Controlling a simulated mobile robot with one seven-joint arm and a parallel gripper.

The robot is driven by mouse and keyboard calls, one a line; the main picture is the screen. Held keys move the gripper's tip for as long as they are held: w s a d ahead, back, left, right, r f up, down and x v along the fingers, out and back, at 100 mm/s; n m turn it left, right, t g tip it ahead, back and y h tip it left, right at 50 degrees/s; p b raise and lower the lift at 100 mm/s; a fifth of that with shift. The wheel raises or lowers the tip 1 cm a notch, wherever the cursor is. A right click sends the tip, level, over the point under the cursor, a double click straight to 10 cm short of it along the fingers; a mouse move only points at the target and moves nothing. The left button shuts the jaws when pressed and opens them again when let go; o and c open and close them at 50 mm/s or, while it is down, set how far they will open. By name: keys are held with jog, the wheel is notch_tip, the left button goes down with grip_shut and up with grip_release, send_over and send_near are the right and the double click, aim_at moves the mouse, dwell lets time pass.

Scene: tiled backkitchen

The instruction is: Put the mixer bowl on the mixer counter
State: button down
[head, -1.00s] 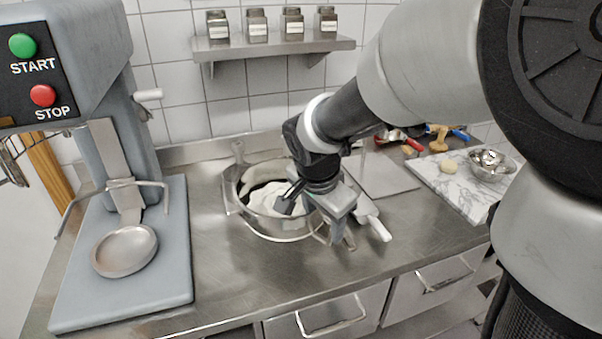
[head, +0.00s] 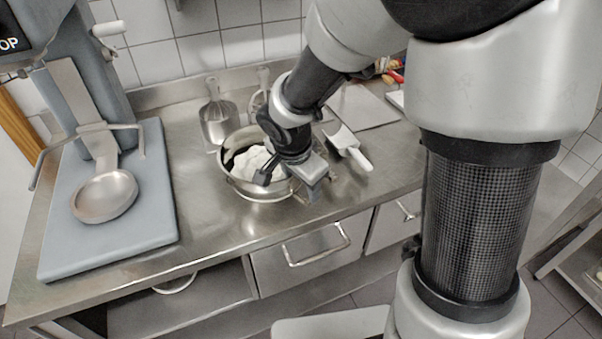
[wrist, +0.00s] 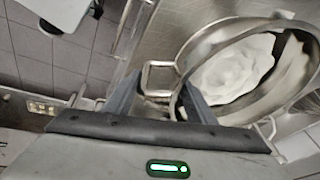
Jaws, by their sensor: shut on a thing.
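The mixer bowl (head: 240,180) is a round steel bowl holding a white mass, right of the mixer (head: 95,100) over the steel counter (head: 215,225). My gripper (head: 303,188) is at the bowl's right side. In the wrist view my gripper (wrist: 160,90) has its two fingers around the bowl's squared side handle (wrist: 160,64), shut on it; the bowl (wrist: 185,58) looks tilted there. I cannot tell whether the bowl's bottom touches the counter. The mixer's blue-grey base (head: 125,235) stands on the counter at the left, with a round steel dish (head: 105,195) above it.
A metal scoop (head: 217,122) lies behind the bowl. Another scoop with a white handle (head: 350,147) lies to its right. A flat board (head: 360,105) lies farther back. Bare counter separates bowl and mixer base. Drawers (head: 315,250) are below the front edge.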

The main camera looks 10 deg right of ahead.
jog(key=shift+w, duration=0.1)
jog(key=c, duration=0.8)
grip_release()
jog(key=p+v, duration=0.2)
jog(key=v, duration=1)
jog(key=s+d+r+n+t, duration=0.1)
jog(key=s+d+r+n, duration=0.3)
jog(key=s, duration=0.3)
jog(key=s+d+r+n+t+y, duration=0.1)
jog(key=s+d+r+n, duration=0.3)
jog(key=s+n, duration=0.2)
jog(key=shift+s+d+r+n+y, duration=0.15)
jog(key=shift+s+r+n+y, duration=0.15)
jog(key=shift+s+n, duration=0.15)
